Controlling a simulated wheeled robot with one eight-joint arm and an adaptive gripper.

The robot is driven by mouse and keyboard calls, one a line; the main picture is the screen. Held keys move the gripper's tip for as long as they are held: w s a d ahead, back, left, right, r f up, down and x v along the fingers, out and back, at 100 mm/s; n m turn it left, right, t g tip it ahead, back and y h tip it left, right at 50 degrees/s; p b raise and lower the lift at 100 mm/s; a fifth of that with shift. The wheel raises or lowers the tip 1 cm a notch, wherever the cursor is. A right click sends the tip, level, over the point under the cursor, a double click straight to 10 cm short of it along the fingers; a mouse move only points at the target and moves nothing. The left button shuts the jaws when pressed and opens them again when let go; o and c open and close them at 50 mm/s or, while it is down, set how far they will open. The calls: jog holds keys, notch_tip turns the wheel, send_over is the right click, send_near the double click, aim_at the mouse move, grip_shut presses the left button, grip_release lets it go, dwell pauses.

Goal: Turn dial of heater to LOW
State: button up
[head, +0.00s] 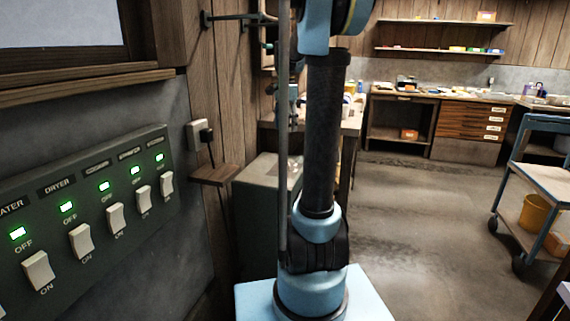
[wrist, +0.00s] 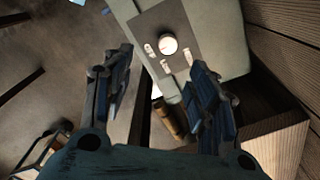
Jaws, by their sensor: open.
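In the wrist view a round white dial (wrist: 168,45) sits on a dark panel (wrist: 187,22) of a pale grey-green box, which looks like the heater (wrist: 232,40). Small white marks lie around the dial, too small to read, so its setting cannot be told. My gripper (wrist: 157,66) is open, with its two fingers apart and nothing between them. The dial lies beyond the fingertips, between them in the picture but nearer the right finger. In the head view my arm stands upright in the middle; the gripper and dial do not show clearly there.
A switch panel (head: 95,228) with several white rocker switches and green lights is on the left wall. A small wooden ledge (head: 214,174) juts out beside it. A cart (head: 545,185) stands at the right. The floor (head: 420,225) between is clear. Wooden planks (wrist: 285,60) flank the box in the wrist view.

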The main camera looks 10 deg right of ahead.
aim_at(285, 163)
jog(key=shift+m, duration=0.5)
jog(key=w+f, duration=0.1)
jog(key=f, duration=0.4)
jog(key=w+f, duration=0.1)
jog(key=f, duration=1.1)
jog(key=shift+w+d+f, duration=0.1)
jog(key=shift+w+d, duration=0.2)
jog(key=shift+w, duration=0.1)
jog(key=c, duration=1.1)
